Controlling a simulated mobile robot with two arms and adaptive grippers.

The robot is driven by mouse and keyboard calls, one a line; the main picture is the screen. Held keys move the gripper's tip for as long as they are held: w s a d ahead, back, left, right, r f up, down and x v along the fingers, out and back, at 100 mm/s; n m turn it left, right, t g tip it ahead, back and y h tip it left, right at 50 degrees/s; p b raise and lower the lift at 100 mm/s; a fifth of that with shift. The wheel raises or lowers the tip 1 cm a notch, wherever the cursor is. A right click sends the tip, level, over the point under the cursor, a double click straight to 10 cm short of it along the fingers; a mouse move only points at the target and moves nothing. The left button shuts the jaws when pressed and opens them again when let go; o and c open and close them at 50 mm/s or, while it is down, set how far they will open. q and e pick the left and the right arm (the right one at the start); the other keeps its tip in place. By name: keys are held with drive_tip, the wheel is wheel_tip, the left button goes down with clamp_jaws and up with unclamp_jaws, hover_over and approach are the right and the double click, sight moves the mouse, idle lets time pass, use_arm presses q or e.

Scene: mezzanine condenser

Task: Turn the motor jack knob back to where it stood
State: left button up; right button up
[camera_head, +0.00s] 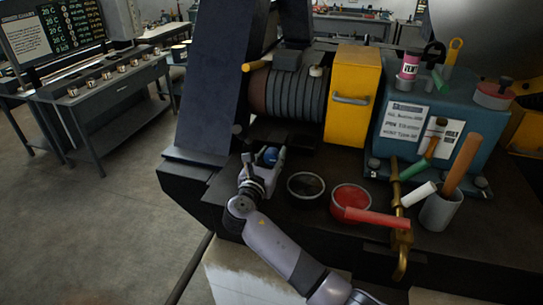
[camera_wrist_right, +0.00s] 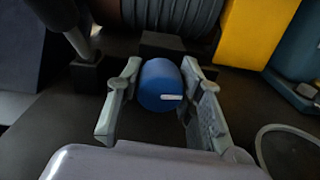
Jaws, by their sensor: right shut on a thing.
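The motor jack knob is a round blue knob with a short white mark on its face. It shows between my right gripper's fingers in the head view (camera_head: 270,155) and large in the right wrist view (camera_wrist_right: 160,86). In the wrist view its white mark lies about level, pointing right. My right gripper (camera_wrist_right: 158,95) has one finger on each side of the knob and is shut on it; it also shows in the head view (camera_head: 264,165). My left gripper is in neither view.
A black-rimmed round dish (camera_head: 305,186) and a red pan with a red handle (camera_head: 352,200) stand right of my gripper. A yellow box (camera_head: 352,95) and a ribbed cylinder (camera_head: 298,95) stand behind. A grey cup with a wooden handle (camera_head: 440,212) is further right.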

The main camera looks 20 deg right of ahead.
drive_tip(key=shift+c, duration=1.3)
drive_tip(key=shift+m, duration=0.3)
drive_tip(key=m+b, duration=0.3)
drive_tip(key=m, duration=0.1)
drive_tip(key=shift+f+m+b, duration=0.2)
drive_tip(key=shift+m+b, duration=0.1)
drive_tip(key=shift+b, duration=0.1)
drive_tip(key=m+b, duration=0.3)
drive_tip(key=m, duration=0.1)
drive_tip(key=m+b, duration=0.5)
drive_tip(key=shift+f+m+y, duration=0.1)
drive_tip(key=shift+m+y, duration=0.2)
drive_tip(key=shift+d+m+b, duration=0.1)
drive_tip(key=shift+m+b, duration=1.55)
drive_tip(key=shift+m, duration=0.45)
